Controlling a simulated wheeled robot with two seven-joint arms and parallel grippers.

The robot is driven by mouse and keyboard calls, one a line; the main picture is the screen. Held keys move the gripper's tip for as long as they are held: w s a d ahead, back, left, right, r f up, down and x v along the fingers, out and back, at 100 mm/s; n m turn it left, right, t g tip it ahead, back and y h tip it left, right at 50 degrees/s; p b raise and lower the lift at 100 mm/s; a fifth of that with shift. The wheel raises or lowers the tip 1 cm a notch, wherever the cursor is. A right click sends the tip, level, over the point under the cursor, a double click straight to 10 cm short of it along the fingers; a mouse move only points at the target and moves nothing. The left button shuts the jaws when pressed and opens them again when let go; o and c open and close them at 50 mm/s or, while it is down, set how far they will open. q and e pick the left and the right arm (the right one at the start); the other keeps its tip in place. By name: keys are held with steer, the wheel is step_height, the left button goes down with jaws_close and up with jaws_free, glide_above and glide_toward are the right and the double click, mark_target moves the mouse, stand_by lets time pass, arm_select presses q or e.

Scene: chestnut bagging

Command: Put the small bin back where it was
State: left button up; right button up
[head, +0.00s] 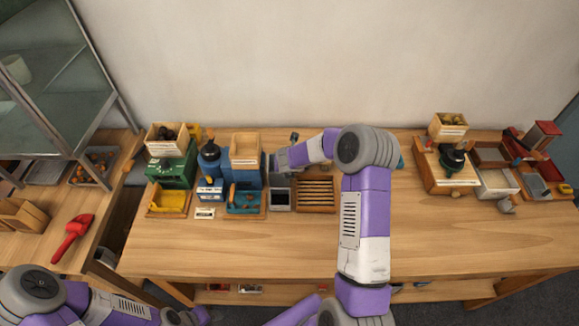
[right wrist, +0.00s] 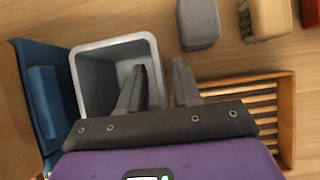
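The small bin (right wrist: 88,88) is a grey, open-topped box with a pale rim, upright and empty as far as I see. In the head view the bin (head: 280,208) stands on the table between the blue machine (head: 246,178) and the slatted wooden tray (head: 315,208). My right gripper (right wrist: 160,72) is over the bin's right wall, with one finger inside and the other outside. Its fingers are apart, with gaps beside the wall. In the head view my right gripper (head: 277,165) reaches in at the bin's far side.
A green machine (head: 172,172) with a yellow tray (head: 170,201) stands left of the blue machine. More bins and a wooden stand (head: 440,178) are at the right. A red scoop (head: 72,238) lies on the left table. The table's middle right is clear.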

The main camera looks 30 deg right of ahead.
steer(key=shift+r+p, duration=0.25)
steer(key=shift+p, duration=0.05)
steer(key=p+v, duration=0.1)
steer(key=v, duration=1.1)
steer(key=shift+f, duration=0.2)
